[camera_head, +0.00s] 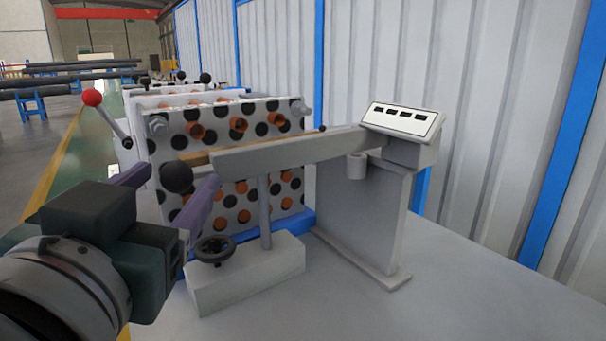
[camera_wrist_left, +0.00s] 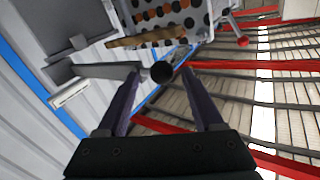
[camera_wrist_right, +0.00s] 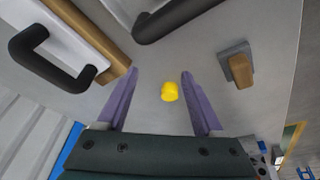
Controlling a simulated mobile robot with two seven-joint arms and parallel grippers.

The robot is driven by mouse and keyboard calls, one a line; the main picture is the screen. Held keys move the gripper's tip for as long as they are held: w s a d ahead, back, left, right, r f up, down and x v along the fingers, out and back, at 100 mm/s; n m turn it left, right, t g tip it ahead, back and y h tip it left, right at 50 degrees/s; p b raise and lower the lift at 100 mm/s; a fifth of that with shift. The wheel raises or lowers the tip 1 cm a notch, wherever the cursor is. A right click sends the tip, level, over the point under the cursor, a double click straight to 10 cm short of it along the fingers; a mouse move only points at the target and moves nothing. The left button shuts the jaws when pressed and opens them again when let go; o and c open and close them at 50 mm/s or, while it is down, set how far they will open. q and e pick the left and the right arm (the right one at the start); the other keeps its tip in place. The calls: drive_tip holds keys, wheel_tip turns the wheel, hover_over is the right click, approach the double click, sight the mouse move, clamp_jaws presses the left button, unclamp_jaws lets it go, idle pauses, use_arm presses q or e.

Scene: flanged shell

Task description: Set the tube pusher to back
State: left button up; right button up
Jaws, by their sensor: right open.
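The tube pusher is a long grey beam (camera_head: 270,150) on a post, with a round black knob (camera_head: 177,177) at its near left end. My left gripper (camera_head: 180,173) is open, with its purple fingers on either side of the knob. In the left wrist view the knob (camera_wrist_left: 161,72) sits between the fingertips with gaps on both sides. My right gripper (camera_wrist_right: 156,75) shows only in its own wrist view. It is open and empty, facing a panel with a yellow button (camera_wrist_right: 170,91).
A white tube sheet (camera_head: 230,125) with black and orange holes stands behind the beam. A red-knobbed lever (camera_head: 92,98) is at the left. A control box (camera_head: 402,120) sits at the beam's far end, and a handwheel (camera_head: 215,250) is below. Black handles (camera_wrist_right: 35,45) flank the right gripper.

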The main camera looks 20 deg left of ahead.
use_arm(q)
drive_tip(key=shift+f, duration=0.1)
use_arm(e)
drive_tip(key=shift+a+f, duration=0.1)
use_arm(q)
drive_tip(key=shift+s+d, duration=0.1)
drive_tip(key=shift+s, duration=0.2)
use_arm(e)
drive_tip(key=shift+f, duration=0.1)
wheel_tip(320, 180, down, 4)
drive_tip(key=b, duration=0.4)
drive_tip(key=shift+r, duration=0.35)
use_arm(q)
drive_tip(key=v, duration=0.9)
drive_tip(key=shift+s, duration=0.15)
use_arm(e)
drive_tip(key=shift+r, duration=0.1)
